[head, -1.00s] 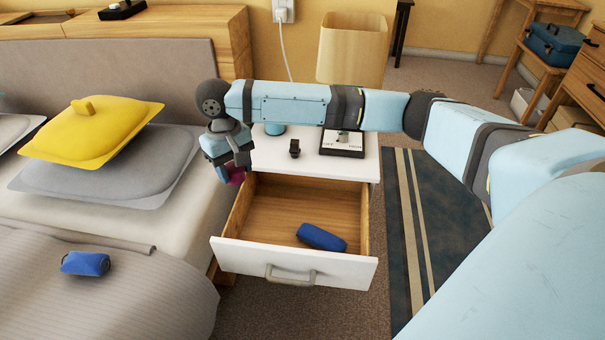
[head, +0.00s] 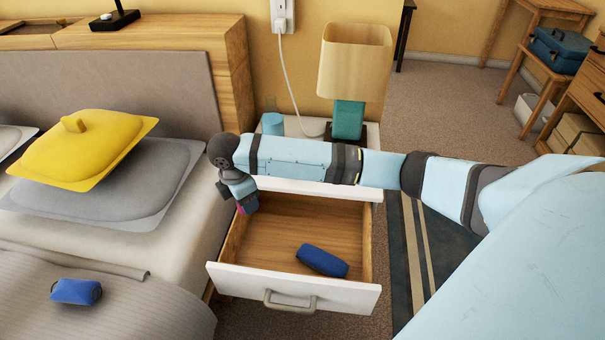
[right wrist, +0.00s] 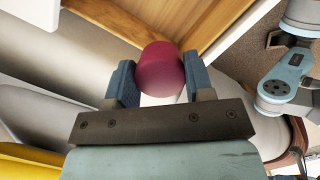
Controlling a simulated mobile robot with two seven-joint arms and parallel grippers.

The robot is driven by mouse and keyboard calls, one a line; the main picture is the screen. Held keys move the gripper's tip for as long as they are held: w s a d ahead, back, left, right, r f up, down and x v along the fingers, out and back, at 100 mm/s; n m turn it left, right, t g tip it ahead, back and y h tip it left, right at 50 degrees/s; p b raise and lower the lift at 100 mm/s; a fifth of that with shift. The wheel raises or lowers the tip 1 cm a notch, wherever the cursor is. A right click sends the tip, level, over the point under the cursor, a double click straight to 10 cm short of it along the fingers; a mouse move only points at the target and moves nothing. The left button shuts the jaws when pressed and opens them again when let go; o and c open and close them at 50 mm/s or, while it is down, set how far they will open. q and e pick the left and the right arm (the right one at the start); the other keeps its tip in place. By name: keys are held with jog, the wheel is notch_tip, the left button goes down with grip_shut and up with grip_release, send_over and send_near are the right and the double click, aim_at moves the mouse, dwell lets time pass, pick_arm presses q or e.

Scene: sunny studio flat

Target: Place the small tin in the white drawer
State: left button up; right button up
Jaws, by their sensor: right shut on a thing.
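The small tin shows as a dark pink round thing (right wrist: 161,68) between the fingers of my right gripper in the right wrist view. My right gripper (head: 246,206) is shut on it, at the left side of the open drawer in the head view. Only a sliver of the tin (head: 240,209) shows there. The white drawer (head: 335,299) is pulled out, with a wooden inside and a grey handle. A blue pouch-like thing (head: 322,260) lies in it towards the front right. My left gripper is out of view.
A bed with a yellow cushion (head: 75,148), a grey pillow (head: 110,190) and another blue thing (head: 76,291) is on the left. My right arm crosses above the drawer.

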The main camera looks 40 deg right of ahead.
jog(key=f+n, duration=0.1)
jog(key=n, duration=0.2)
jog(key=s+d+f+n, duration=0.1)
jog(key=shift+f+n+t, duration=0.3)
jog(key=shift+f+n, duration=0.05)
jog(key=shift+n, duration=0.05)
jog(key=shift+s+d+f+n, duration=0.2)
jog(key=shift+f+n, duration=0.3)
jog(key=shift+n, duration=0.4)
jog(key=shift+d+f, duration=0.1)
jog(key=shift+f, duration=0.05)
notch_tip(320, 180, down, 2)
jog(key=b, duration=0.5)
send_over(265, 256)
jog(key=shift+n, duration=0.3)
jog(key=f, duration=1.3)
jog(key=shift+s+a+f, duration=0.1)
jog(key=shift+a+f, duration=0.15)
jog(key=shift+f, duration=0.05)
notch_tip(265, 256, down, 5)
jog(key=shift+r+b, duration=0.2)
jog(key=shift+b, duration=0.85)
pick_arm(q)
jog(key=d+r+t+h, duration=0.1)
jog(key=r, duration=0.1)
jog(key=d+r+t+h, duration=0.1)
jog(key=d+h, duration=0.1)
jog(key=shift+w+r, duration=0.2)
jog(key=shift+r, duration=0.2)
